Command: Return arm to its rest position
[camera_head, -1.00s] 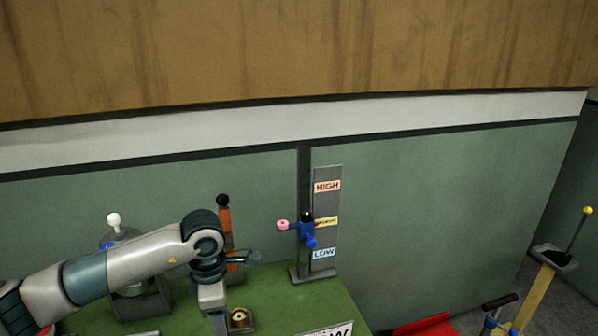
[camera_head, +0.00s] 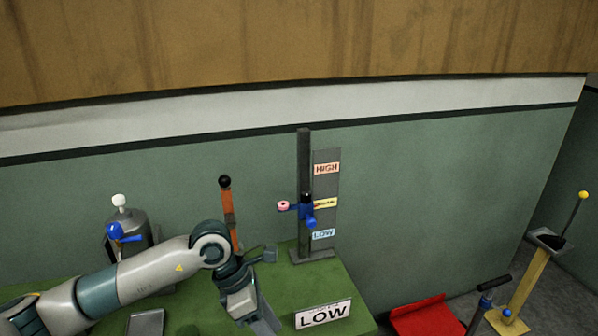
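My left arm reaches in from the lower left over a green table (camera_head: 340,285). Its gripper (camera_head: 262,326) points down near the table's front, just left of a white LOW sign (camera_head: 323,313). The fingertips are small and partly cut off by the lower edge, so I cannot tell if they are open. I see nothing clearly held. My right gripper is not in view.
A grey post (camera_head: 304,180) with a blue slider (camera_head: 307,209) stands beside a HIGH-to-LOW scale board (camera_head: 326,190). An orange lever (camera_head: 228,212) rises behind my arm. A grey canister (camera_head: 130,230) stands left. A red tray (camera_head: 425,316) and a yellow-posted lever (camera_head: 525,290) stand right.

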